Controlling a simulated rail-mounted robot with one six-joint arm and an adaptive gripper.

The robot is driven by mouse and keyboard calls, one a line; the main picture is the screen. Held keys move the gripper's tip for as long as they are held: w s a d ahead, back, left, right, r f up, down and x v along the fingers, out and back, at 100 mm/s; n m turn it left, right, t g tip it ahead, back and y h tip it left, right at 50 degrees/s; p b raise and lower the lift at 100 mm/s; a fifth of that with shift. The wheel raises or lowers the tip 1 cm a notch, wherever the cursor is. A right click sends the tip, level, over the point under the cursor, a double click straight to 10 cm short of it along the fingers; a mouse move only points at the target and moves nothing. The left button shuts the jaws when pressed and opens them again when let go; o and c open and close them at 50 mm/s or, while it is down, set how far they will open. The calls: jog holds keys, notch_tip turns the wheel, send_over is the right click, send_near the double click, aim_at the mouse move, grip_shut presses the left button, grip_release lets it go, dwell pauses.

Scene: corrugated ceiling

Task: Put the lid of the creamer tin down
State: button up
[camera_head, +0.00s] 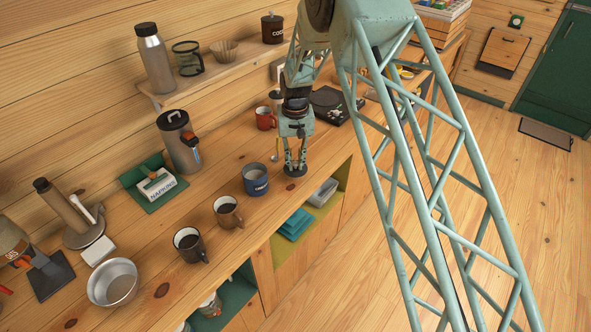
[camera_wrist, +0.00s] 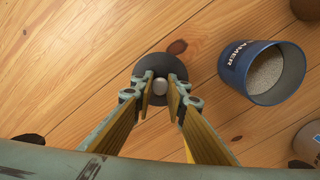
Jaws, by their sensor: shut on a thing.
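The creamer tin (camera_head: 256,179) is a blue open can standing on the wooden counter. It also shows in the wrist view (camera_wrist: 236,66), with pale powder inside. The lid (camera_head: 294,171) is a dark disc with a pale round knob. My gripper (camera_head: 294,160) is shut on the lid's knob, to the right of the tin in the head view. In the wrist view the lid (camera_wrist: 157,60) lies between my fingertips (camera_wrist: 163,87), left of the tin and apart from it. I cannot tell whether the lid touches the counter.
A brown mug (camera_head: 228,212) and a dark mug (camera_head: 189,244) stand in front of the tin. A red mug (camera_head: 265,118) and a dark flat device (camera_head: 336,104) are behind my gripper. Open shelves (camera_head: 318,200) lie below the counter's front edge.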

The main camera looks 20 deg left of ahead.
aim_at(295, 168)
jog(key=shift+f, duration=0.1)
jog(key=shift+f+p, duration=0.45)
jog(key=shift+f, duration=1.2)
jog(key=shift+f, duration=0.2)
jog(key=o, duration=0.7)
jog(key=shift+o, duration=0.2)
jog(key=shift+r, duration=0.1)
jog(key=shift+r+b, duration=1)
jog(key=shift+r, duration=5.1)
